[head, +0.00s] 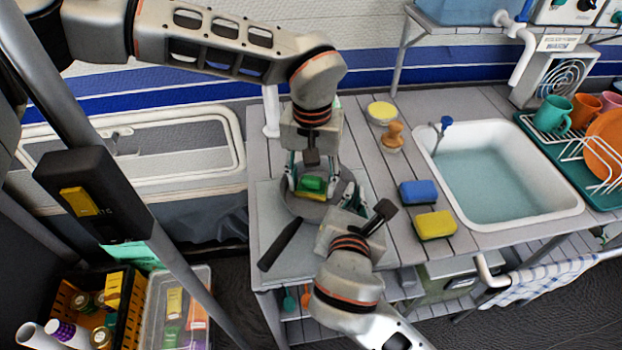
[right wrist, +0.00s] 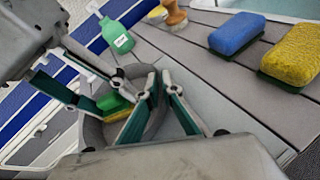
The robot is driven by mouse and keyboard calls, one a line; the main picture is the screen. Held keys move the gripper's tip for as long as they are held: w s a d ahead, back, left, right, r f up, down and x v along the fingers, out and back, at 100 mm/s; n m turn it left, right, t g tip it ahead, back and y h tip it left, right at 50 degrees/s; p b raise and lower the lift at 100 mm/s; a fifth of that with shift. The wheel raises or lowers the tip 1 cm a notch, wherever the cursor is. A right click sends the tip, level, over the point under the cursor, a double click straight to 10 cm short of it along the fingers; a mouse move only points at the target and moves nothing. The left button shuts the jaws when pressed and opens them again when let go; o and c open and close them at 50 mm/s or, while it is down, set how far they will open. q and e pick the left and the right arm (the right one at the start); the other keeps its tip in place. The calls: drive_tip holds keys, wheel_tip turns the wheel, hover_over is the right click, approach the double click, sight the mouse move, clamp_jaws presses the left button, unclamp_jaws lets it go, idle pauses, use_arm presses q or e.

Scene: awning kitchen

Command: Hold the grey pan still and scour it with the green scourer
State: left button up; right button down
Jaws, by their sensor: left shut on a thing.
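The grey pan (head: 292,205) sits on the left part of the worktop, its dark handle (head: 280,245) pointing toward the front left. The green scourer (head: 312,184), green with a yellow layer, is inside the pan and also shows in the right wrist view (right wrist: 112,103). My left gripper (head: 311,180) reaches down from above and is shut on the scourer. My right gripper (head: 348,200) is at the pan's right front side, its fingers apart around the pan's wall (right wrist: 155,118). Contact with the wall is unclear.
A blue sponge (head: 419,192) and a yellow sponge (head: 435,225) lie right of the pan. A wooden-handled brush (head: 393,136) and a yellow round item (head: 382,112) stand behind. A green bottle (right wrist: 115,36) is beyond the pan. The water-filled sink (head: 500,208) and dish rack (head: 590,150) are farther right.

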sight(328, 200)
use_arm(q)
drive_tip(key=shift+s+d, duration=0.3)
drive_tip(key=shift+d, duration=0.3)
drive_tip(key=shift+s+d, duration=0.3)
drive_tip(key=shift+d, duration=0.3)
drive_tip(key=shift+s+d+r, duration=0.1)
drive_tip(key=shift+s+d, duration=0.25)
drive_tip(key=shift+d, duration=0.15)
use_arm(e)
drive_tip(key=shift+a, duration=0.2)
use_arm(q)
drive_tip(key=shift+w+a, duration=0.3)
drive_tip(key=shift+a, duration=0.25)
drive_tip(key=shift+w+a, duration=0.25)
drive_tip(key=shift+a, duration=0.3)
drive_tip(key=shift+w+a, duration=0.35)
drive_tip(key=shift+a, duration=0.3)
use_arm(e)
drive_tip(key=shift+d, duration=0.15)
use_arm(q)
drive_tip(key=shift+r, duration=0.1)
drive_tip(key=shift+r, duration=2.95)
use_arm(e)
drive_tip(key=shift+d, duration=0.1)
drive_tip(key=c, duration=2.2)
unclamp_jaws()
drive_tip(key=shift+o, duration=0.2)
